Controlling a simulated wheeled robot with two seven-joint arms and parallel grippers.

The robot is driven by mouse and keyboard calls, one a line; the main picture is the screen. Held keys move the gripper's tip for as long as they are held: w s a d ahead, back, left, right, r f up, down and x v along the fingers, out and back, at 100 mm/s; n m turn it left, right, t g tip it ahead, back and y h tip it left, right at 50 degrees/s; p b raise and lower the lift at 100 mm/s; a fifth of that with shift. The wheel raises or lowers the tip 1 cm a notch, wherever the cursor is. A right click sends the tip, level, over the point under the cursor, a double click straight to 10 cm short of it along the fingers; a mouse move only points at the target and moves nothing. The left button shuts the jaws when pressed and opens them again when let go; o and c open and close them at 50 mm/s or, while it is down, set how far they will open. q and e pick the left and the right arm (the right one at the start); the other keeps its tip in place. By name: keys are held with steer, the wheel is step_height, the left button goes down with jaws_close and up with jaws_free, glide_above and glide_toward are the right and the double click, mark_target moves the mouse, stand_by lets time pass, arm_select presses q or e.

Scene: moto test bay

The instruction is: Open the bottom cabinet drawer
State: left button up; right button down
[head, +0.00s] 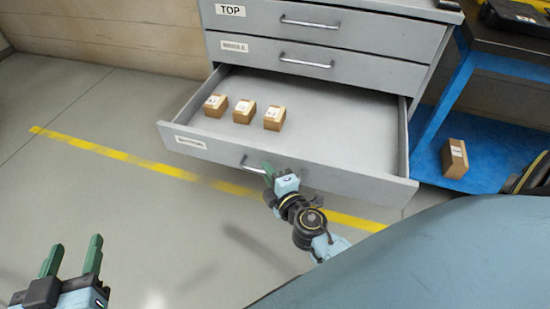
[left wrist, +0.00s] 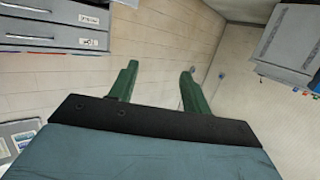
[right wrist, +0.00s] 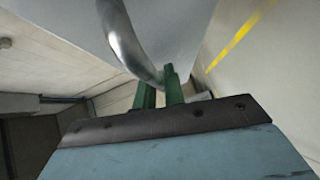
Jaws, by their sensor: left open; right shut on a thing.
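The grey cabinet (head: 375,68) stands at the back with its bottom drawer (head: 335,150) pulled well out. Several small brown boxes (head: 243,111) with white labels sit inside that drawer at its left. My right gripper (head: 268,172) is shut on the bottom drawer's handle (head: 250,165) at the middle of its front. In the right wrist view the curved metal handle (right wrist: 128,45) runs down to the green fingers. My left gripper (head: 72,258) is open and empty, low at the left, well away from the cabinet.
The top drawer (head: 310,24) and middle drawer (head: 305,62) are shut. A blue shelf unit (head: 490,120) at the right holds a brown box (head: 455,158) on its lower shelf. The floor (head: 100,180) at the left is clear, crossed by a yellow line.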

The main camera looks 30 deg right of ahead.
arm_select(q)
steer(key=shift+w+d+r+t, duration=0.15)
steer(key=shift+r+t, duration=0.1)
steer(key=shift+r, duration=0.2)
steer(key=shift+w+d+r+t, duration=0.1)
steer(key=shift+r+t, duration=0.15)
steer(key=shift+r, duration=0.2)
arm_select(e)
steer(key=shift+s+a, duration=0.6)
steer(key=shift+a, duration=0.1)
steer(key=c, duration=1.5)
jaws_free()
steer(key=shift+s, duration=0.1)
arm_select(q)
steer(key=s+r+t+h+b, duration=0.3)
steer(key=r+t+b, duration=0.2)
steer(key=r+t, duration=0.5)
steer(key=shift+s+d+r+h, duration=0.3)
steer(key=shift+s+r, duration=0.1)
steer(key=shift+r, duration=0.15)
arm_select(e)
steer(key=s+r, duration=0.2)
steer(key=s, duration=1.1)
steer(key=shift+a, duration=0.45)
